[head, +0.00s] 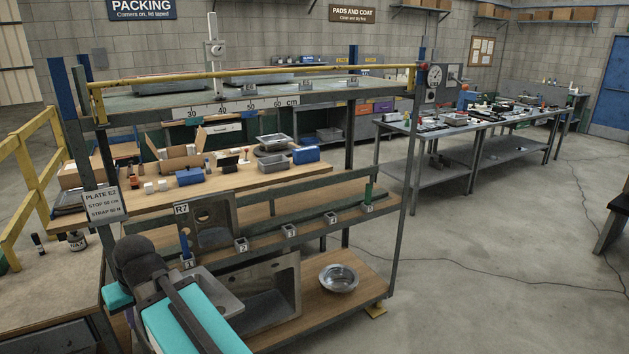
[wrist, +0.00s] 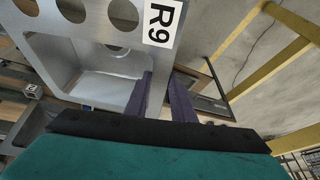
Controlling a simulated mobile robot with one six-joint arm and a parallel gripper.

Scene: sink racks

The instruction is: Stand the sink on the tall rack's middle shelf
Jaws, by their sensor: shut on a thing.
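The held grey metal sink, labelled R9 (wrist: 100,85), fills the upper left of the wrist view, with round holes along its rim plate. My gripper (wrist: 160,90) is shut on its edge, one purple finger on each side. In the head view my arm reaches in at the lower left and hides the fingers. The tall rack's middle shelf (head: 315,226) is a wooden board with numbered holders 1 to 5. Another sink, labelled R7 (head: 228,222), stands upright at its left end.
A large grey sink (head: 280,290) and a round metal bowl (head: 338,278) show at the lower shelf (head: 345,300); whether that sink rests there is unclear. The middle shelf looks clear from holder 2 to 4. A rack post (head: 402,210) bounds the right.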

